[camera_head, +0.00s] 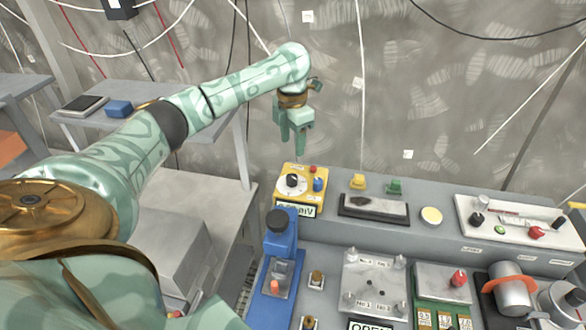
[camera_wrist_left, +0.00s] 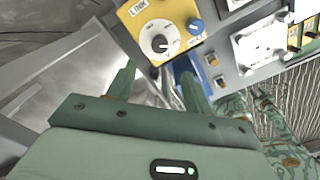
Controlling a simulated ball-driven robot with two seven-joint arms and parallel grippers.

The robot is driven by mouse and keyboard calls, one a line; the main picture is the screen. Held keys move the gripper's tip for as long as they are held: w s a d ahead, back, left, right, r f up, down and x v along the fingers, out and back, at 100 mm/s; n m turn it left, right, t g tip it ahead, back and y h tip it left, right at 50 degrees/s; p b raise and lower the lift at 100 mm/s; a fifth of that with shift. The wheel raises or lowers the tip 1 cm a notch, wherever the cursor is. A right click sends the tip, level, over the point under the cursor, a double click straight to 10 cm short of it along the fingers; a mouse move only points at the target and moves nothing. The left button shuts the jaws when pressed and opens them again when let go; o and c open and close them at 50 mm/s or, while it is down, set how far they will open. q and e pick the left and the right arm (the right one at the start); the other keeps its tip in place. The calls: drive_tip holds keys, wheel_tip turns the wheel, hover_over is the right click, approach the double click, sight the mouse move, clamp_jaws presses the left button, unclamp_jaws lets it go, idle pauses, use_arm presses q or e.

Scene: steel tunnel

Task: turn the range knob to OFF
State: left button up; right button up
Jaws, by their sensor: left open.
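The range knob (camera_head: 292,180) is a small black knob on a round white dial, on top of a yellow meter box (camera_head: 318,201) at the back left of the bench. In the left wrist view the knob (camera_wrist_left: 160,44) sits just beyond the fingertips, with a pale mark toward the right; the dial's lettering is too small to read. My left gripper (camera_head: 292,145) hangs fingers down, above and behind the box. In the wrist view its fingers (camera_wrist_left: 158,72) are spread apart, empty, and clear of the knob. My right gripper is not in view.
A blue knob (camera_wrist_left: 195,25) and a red button (camera_head: 313,169) sit beside the dial. A blue device (camera_head: 281,245) with a black top stands in front of the box. A dark tray (camera_head: 374,209) lies to its right. The air around the left gripper is free.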

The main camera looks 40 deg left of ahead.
sight(292, 176)
use_arm(q)
wheel_tip(292, 176, down, 11)
drive_tip(key=b, duration=0.3)
drive_tip(key=shift+f, duration=0.5)
drive_tip(key=shift+c, duration=0.3)
drive_tip(key=c, duration=0.9)
